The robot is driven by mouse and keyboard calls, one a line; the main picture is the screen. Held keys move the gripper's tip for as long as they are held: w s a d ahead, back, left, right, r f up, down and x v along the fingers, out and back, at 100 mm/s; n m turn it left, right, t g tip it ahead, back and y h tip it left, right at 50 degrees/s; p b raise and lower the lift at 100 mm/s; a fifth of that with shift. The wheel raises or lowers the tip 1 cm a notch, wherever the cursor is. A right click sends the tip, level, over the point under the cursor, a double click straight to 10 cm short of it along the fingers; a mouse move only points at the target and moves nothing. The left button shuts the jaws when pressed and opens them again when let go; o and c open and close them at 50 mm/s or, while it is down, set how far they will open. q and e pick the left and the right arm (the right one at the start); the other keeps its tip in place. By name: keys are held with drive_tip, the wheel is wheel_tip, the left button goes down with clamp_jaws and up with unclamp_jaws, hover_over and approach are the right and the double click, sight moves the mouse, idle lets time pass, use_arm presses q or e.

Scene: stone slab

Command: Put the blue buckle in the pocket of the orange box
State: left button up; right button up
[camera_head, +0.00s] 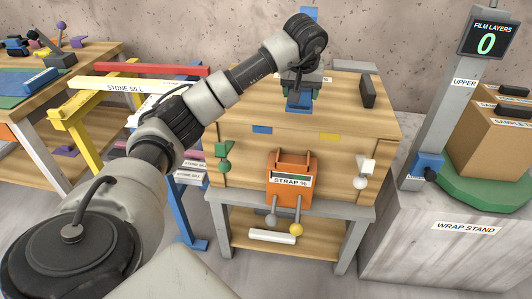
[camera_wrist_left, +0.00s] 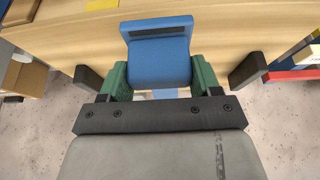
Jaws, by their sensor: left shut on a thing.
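The blue buckle (camera_wrist_left: 158,55) is a blue block with a dark slot. It sits between the green fingers of my left gripper (camera_wrist_left: 160,85), which is shut on it. In the head view the buckle (camera_head: 299,102) hangs below my left gripper (camera_head: 301,90), above the top of the wooden crate. The orange box (camera_head: 290,163) is on the crate's front face, lower in the picture than the buckle and apart from it. It has a STRAP % label and a dark opening at its upper part. My right gripper is not in view.
The wooden crate (camera_head: 240,115) rests on a grey-framed table (camera_head: 340,215). Green (camera_head: 224,158) and white (camera_head: 364,172) fittings flank the orange box, with two knobbed levers below it. The wrap stand (camera_head: 430,250) is at right. Yellow and red racks (camera_head: 75,130) stand at left.

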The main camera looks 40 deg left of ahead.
use_arm(q)
drive_tip(key=shift+s+f, duration=0.2)
drive_tip(key=shift+f, duration=0.3)
drive_tip(key=shift+s+f, duration=0.2)
drive_tip(key=shift+f, duration=0.3)
wheel_tip(320, 180, down, 16)
drive_tip(key=shift+w+f+b, duration=0.1)
drive_tip(key=shift+w+b, duration=0.05)
drive_tip(key=shift+b, duration=0.95)
drive_tip(key=shift+a+f, duration=0.1)
drive_tip(key=shift+f, duration=0.1)
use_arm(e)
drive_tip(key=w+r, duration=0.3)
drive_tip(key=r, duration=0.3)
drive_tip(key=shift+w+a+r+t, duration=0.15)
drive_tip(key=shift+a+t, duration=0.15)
use_arm(q)
drive_tip(key=shift+f, duration=0.1)
drive_tip(key=o, duration=0.9)
drive_tip(key=shift+o, duration=0.2)
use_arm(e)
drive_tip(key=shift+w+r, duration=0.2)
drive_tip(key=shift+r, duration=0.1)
